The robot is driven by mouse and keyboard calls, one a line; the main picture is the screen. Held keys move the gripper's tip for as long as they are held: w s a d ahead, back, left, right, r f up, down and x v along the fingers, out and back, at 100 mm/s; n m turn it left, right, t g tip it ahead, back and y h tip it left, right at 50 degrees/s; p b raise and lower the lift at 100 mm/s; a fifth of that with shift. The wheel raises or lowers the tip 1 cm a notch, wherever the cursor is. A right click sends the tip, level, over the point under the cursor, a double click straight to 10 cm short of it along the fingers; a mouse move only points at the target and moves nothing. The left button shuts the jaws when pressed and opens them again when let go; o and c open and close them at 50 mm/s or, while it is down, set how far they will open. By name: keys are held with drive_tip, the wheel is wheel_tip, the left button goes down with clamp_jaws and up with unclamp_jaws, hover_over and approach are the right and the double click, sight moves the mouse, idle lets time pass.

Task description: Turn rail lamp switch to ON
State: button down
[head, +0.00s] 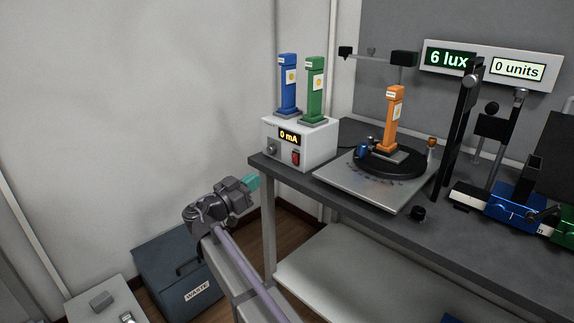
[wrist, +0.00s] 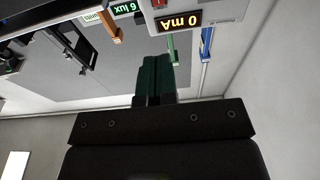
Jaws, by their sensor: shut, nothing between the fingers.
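A white supply box (head: 318,150) stands on the left end of the dark bench. Its front has a display reading "0 mA" (head: 289,137), a round knob (head: 272,147) and a red rocker switch (head: 296,158). No label naming the rail lamp is readable, and I cannot tell the rocker's position. My gripper (head: 252,183) is left of and below the box, apart from it, with its teal fingers shut and empty. In the wrist view the shut fingers (wrist: 150,73) point towards the box, whose display (wrist: 180,20) appears upside down.
Blue (head: 288,85) and green (head: 315,90) lamp posts stand on the box. An orange post (head: 394,120) stands on the turntable (head: 372,160). Wall displays read "6 lux" (head: 449,57) and "0 units" (head: 517,70). A waste bin (head: 165,265) is below my arm.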

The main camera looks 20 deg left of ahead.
sight(297, 153)
drive_tip(key=p+x, duration=0.2)
drive_tip(key=x, duration=1.2)
drive_tip(key=shift+d, duration=0.15)
